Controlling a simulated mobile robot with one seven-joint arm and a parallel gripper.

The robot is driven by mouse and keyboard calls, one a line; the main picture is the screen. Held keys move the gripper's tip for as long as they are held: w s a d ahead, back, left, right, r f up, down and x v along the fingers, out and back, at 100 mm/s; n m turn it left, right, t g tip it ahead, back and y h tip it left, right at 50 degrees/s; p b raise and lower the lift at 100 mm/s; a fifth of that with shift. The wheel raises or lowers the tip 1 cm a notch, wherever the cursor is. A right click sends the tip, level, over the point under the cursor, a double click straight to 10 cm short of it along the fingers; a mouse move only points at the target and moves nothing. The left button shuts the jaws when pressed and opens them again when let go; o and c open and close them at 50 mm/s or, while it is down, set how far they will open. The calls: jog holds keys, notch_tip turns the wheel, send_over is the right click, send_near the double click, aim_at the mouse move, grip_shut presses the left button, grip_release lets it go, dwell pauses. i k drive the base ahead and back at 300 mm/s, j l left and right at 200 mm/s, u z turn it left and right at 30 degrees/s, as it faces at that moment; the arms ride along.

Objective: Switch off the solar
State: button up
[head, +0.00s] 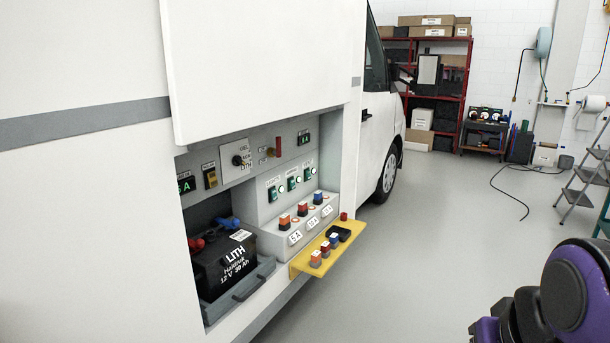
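The open service compartment in the side of the white motorhome holds a grey control panel (262,172). On it are a yellow rocker switch (210,176), a selector knob (240,161) on a plate marked GEL, AGM, LITH, and a red-handled part (271,152). Several green switches, one of them here (291,183), sit in a row with small round lights beside them. The small labels are too blurred to tell which switch is the solar one, or its position. My gripper is not in view; only a purple and black part of my arm shows at bottom right.
A black LITH battery (228,262) stands on a grey tray at lower left. Right of it is a fuse box (296,232) with coloured fuses. A yellow shelf (300,263) juts out with more fuses and a black tray. The floor beside the motorhome is clear.

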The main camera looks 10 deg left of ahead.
aim_at(212, 181)
jog(key=u, duration=1.2)
